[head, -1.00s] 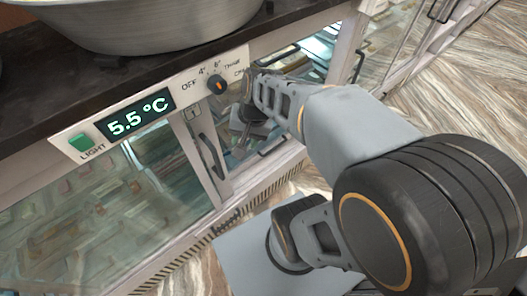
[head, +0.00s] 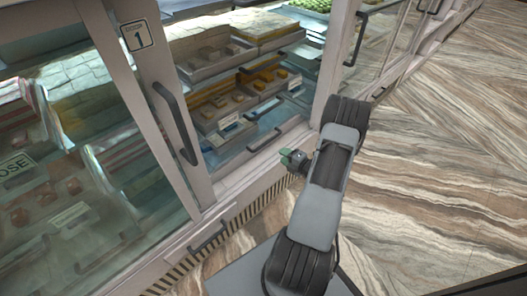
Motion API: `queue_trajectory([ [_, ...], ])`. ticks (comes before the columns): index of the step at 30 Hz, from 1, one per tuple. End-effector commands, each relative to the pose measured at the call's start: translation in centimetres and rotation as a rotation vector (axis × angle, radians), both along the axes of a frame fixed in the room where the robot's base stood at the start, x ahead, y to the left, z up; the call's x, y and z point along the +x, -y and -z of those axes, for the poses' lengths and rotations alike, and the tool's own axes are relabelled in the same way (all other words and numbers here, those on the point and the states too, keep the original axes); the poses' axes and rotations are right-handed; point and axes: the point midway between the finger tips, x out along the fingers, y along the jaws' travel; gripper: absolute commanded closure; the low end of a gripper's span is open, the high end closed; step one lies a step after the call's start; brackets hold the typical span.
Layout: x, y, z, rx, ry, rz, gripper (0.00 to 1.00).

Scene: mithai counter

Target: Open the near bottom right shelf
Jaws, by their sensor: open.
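An open bay of the counter shows to the right of the door frame marked 1 (head: 135,38). Inside it, an upper shelf (head: 207,72) holds sweets in trays. Lower trays (head: 228,112) hold more sweets, with small white-and-blue labels. Dark bar handles (head: 264,140) show at the front of the bay, low down. I cannot tell surely which shelf each handle belongs to. My gripper (head: 293,158) is open, just outside the bay's lower right corner, close to the sill. Its small fingers are partly hidden by my wrist. It appears apart from the handles.
A dark vertical handle (head: 176,122) stands on the door frame left of the bay. Glass (head: 110,150) covers sweets further left. A white post (head: 333,62) bounds the bay at right. The wood-patterned floor (head: 440,160) at right is clear.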

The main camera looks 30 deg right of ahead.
Motion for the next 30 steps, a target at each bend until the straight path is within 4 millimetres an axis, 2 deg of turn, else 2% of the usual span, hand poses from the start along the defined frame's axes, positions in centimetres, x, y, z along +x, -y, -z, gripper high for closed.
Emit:
queue_trajectory([
  [1, 0.3, 0.2, 0.7, 0.011, 0.000, 0.012, 0.59],
  [5, 1.9, -0.1, 1.2, 0.020, -0.001, 0.020, 0.59],
  [18, 9.8, -1.5, 2.9, 0.017, -0.001, 0.018, 0.59],
  [24, 11.9, -1.9, 3.2, 0.018, -0.001, 0.019, 0.59],
  [30, 12.8, -2.0, 3.2, 0.018, -0.001, 0.020, 0.59],
])
